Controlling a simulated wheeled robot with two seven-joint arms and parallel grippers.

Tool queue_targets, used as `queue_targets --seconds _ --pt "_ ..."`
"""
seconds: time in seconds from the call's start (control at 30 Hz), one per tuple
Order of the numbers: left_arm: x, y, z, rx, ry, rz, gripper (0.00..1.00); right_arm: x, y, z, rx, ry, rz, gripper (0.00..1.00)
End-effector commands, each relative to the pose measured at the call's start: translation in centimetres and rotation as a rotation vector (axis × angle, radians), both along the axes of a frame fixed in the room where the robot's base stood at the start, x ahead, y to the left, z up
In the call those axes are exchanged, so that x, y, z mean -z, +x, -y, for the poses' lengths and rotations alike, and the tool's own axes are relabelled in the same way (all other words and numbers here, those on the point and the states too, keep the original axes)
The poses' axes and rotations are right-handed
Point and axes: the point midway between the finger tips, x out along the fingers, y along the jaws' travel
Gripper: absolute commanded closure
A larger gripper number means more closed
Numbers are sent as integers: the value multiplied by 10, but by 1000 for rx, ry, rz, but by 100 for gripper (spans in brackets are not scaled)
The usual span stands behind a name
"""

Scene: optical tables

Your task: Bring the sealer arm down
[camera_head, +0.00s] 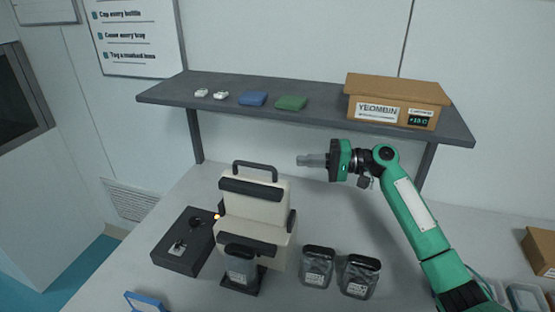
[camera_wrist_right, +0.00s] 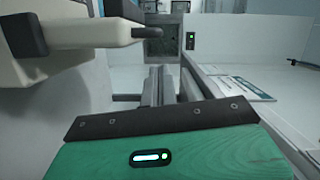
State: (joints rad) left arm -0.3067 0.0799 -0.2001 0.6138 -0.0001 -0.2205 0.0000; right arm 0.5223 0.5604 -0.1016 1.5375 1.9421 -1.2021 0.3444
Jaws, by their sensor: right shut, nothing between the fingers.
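The sealer (camera_head: 262,212) is a cream machine with dark bands and a black bar handle (camera_head: 255,167) on top. It stands on the table left of centre, its upper part raised. A dark pouch (camera_head: 238,268) is at its front. My right gripper (camera_head: 300,160) is shut and empty, to the right of the handle and at about its height in the picture, apart from it. In the right wrist view, the cream sealer (camera_wrist_right: 60,65) fills the upper left, and the shut fingers (camera_wrist_right: 158,85) point away with nothing between them. My left gripper is not in view.
A black box (camera_head: 187,240) is left of the sealer. Two dark pouches (camera_head: 317,265) (camera_head: 360,275) stand to its right. A grey shelf (camera_head: 230,90) behind holds a cardboard box (camera_head: 396,96) and small items. Trays and another carton (camera_head: 541,250) are at the right.

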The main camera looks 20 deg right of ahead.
Motion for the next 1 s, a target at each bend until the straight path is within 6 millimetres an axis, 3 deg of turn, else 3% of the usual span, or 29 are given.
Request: queue_targets --seconds 0.53,0.7,1.0 --pt "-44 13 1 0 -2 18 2 -1 29 -80 -1 2 -1 100" --pt "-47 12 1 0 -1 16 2 2 33 -91 0 0 0 100" --pt "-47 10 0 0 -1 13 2 3 34 -92 0 0 0 100"
